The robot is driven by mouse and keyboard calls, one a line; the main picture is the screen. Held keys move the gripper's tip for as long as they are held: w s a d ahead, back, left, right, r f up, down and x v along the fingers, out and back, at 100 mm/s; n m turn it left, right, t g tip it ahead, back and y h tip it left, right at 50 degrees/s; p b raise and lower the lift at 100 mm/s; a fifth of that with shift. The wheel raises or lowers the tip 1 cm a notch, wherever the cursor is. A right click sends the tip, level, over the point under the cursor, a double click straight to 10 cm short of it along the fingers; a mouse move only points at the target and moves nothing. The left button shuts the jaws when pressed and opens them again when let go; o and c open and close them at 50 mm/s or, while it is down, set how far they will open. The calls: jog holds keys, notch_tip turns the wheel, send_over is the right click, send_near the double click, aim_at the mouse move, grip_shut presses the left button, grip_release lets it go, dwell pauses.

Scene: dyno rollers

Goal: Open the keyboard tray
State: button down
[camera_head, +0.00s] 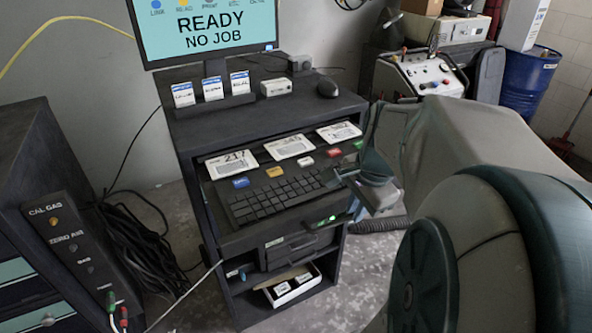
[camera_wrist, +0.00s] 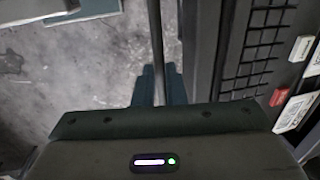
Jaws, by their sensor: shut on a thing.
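The keyboard tray (camera_head: 232,222) projects from the front of the dark cabinet, with the black keyboard (camera_head: 275,198) on it. In the wrist view, the keyboard (camera_wrist: 258,50) lies along the right side. My gripper (camera_wrist: 159,86) has its two teal fingers closed on either side of a thin dark bar (camera_wrist: 156,40), which runs along the tray's front and looks like its handle. In the head view, my gripper is at the tray's right front corner, and its fingertips are hard to make out.
Cards and coloured buttons (camera_head: 274,172) lie on the tray behind the keyboard. A lower shelf holds an open box (camera_head: 292,286). A dark cabinet (camera_head: 30,150) with a gas panel stands at left. Speckled floor (camera_wrist: 80,75) is clear in front of the tray.

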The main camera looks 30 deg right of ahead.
jog(key=shift+s, duration=0.35)
jog(key=c, duration=1.5)
grip_release()
jog(key=shift+r, duration=0.15)
jog(key=s+r, duration=0.1)
jog(key=r, duration=0.8)
jog(key=s+r, duration=0.1)
jog(key=r, duration=0.3)
jog(key=shift+s+r, duration=0.15)
jog(key=shift+s, duration=0.2)
